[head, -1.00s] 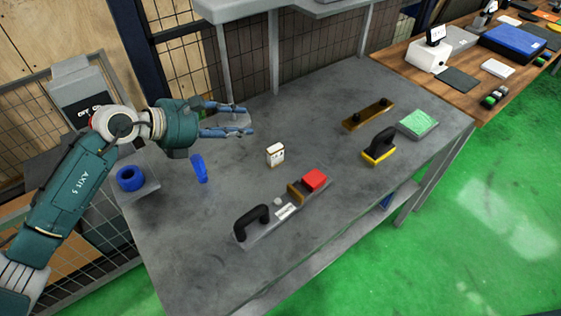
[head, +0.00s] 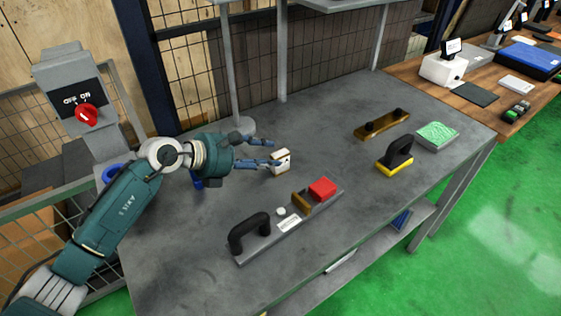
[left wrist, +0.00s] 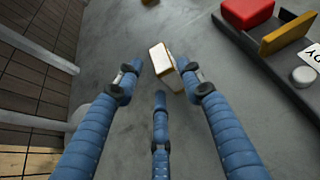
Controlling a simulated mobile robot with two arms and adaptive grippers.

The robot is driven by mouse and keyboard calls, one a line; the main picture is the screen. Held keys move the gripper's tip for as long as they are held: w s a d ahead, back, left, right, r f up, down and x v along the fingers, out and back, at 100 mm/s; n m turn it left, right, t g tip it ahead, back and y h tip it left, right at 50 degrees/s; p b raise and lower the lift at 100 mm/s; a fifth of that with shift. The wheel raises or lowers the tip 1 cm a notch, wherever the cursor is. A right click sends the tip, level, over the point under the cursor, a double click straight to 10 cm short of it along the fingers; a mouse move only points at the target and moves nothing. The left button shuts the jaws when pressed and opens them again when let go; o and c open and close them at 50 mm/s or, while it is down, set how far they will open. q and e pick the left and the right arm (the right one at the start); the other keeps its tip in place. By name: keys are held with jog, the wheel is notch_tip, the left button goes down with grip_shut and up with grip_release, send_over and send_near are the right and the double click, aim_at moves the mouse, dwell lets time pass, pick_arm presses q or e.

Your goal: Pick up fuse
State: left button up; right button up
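The fuse seems to be the small white block with gold-brown edges (head: 281,161) on the grey table. It also shows just beyond the fingertips in the left wrist view (left wrist: 166,67). My left gripper (head: 270,153) is open, its blue fingers spread and pointing at the block. In the left wrist view (left wrist: 158,86) the right finger's tip overlaps the block's right side; I cannot tell whether it touches. The left finger is clearly apart from it. My right gripper is not in view.
A grey bar with a black handle (head: 249,233) and a red block (head: 322,188) lies in front of the fuse. A yellow-and-black handled tool (head: 395,156), a brass bar (head: 382,125) and a green-topped block (head: 437,135) are farther right. A post base (head: 240,128) stands behind the gripper.

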aim_at(279, 156)
pick_arm(q)
jog(key=shift+w+d, duration=0.2)
jog(key=shift+d, duration=0.2)
jog(key=p+x, duration=0.1)
jog(key=x, duration=0.3)
jog(key=shift+w+d+f, duration=0.1)
jog(key=shift+d+f, duration=0.05)
jog(key=shift+f, duration=0.05)
jog(key=shift+c, duration=0.5)
jog(key=c, duration=0.9)
jog(key=shift+r, duration=0.15)
